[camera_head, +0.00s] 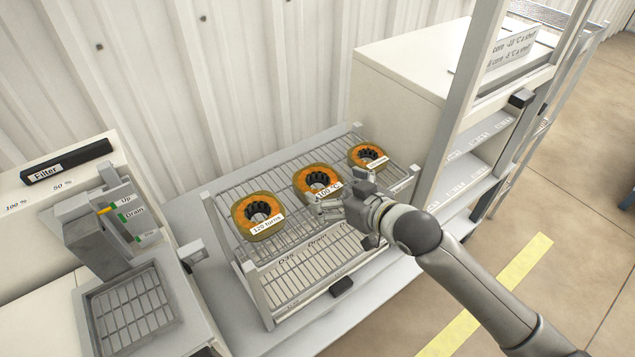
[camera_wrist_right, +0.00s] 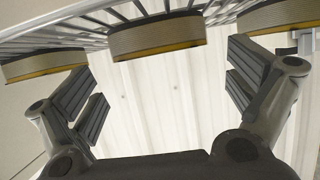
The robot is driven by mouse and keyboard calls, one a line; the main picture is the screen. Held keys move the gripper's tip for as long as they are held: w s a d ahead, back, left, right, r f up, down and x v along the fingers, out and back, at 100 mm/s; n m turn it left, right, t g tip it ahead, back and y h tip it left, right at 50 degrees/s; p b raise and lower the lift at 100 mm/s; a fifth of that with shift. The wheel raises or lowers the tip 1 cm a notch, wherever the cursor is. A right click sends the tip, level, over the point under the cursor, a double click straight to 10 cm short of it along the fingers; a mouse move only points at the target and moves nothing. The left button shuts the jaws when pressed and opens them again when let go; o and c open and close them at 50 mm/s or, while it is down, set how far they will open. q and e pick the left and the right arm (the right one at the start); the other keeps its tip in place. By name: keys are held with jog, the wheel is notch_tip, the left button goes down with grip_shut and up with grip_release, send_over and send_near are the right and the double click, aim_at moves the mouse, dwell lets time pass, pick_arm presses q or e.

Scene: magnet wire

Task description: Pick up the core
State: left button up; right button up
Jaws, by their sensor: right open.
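Three ring-shaped orange cores with dark toothed centres lie on a wire rack (camera_head: 285,232). The left core (camera_head: 240,222) has a label reading about "120 turns". The middle core (camera_head: 304,178) has a label reading about "100", partly hidden. The right core (camera_head: 358,150) has a label too small to read. My right gripper (camera_head: 343,198) is open at the rack's front, close to the middle core. In the right wrist view the open fingers (camera_wrist_right: 160,78) stand apart with nothing between them. One core (camera_wrist_right: 157,38) is centred ahead of them. My left gripper is not in view.
A lower wire shelf (camera_head: 310,272) lies under the rack. A grey unit with a basket (camera_head: 132,310) and a Filter label stands at left. A white cabinet (camera_head: 400,75) and a metal shelf frame (camera_head: 450,125) stand at right. A corrugated wall (camera_head: 260,80) closes the back.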

aim_at(311, 176)
jog(key=shift+p+x, duration=0.7)
jog(key=shift+x, duration=1.45)
jog(key=shift+w+a+f, duration=0.25)
jog(key=shift+w+a, duration=0.2)
jog(key=shift+w, duration=0.1)
jog(key=c, duration=1.3)
jog(key=shift+r, duration=0.2)
jog(key=shift+c, duration=0.6)
